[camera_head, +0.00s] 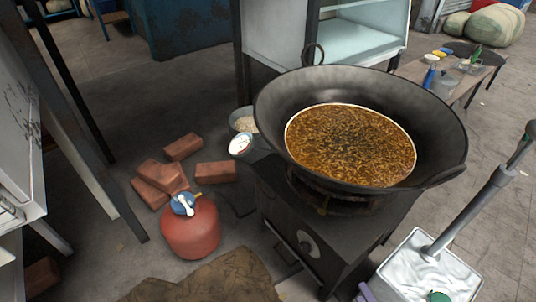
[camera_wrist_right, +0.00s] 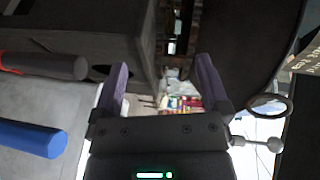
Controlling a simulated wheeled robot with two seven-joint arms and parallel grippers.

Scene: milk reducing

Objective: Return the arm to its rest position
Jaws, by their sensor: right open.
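My right gripper (camera_wrist_right: 163,78) shows in the right wrist view with its two purple fingers wide apart. Nothing is held between them; only distant blurred background shows through the gap. My left gripper is in neither view. A large black wok (camera_head: 265,120) with brown, bubbling contents (camera_head: 350,145) sits on a dark stove (camera_head: 310,225) in the head view. In the right wrist view, a dark ring-shaped handle (camera_wrist_right: 268,106) lies right of the fingers, apparently beyond them.
A white container (camera_head: 400,268) with a long grey-handled tool (camera_head: 480,205) stands right of the stove. A red gas cylinder (camera_head: 190,232) and bricks (camera_head: 215,172) lie left. A low table (camera_head: 470,82) stands behind right. A blue cylindrical object (camera_wrist_right: 30,138) shows left in the wrist view.

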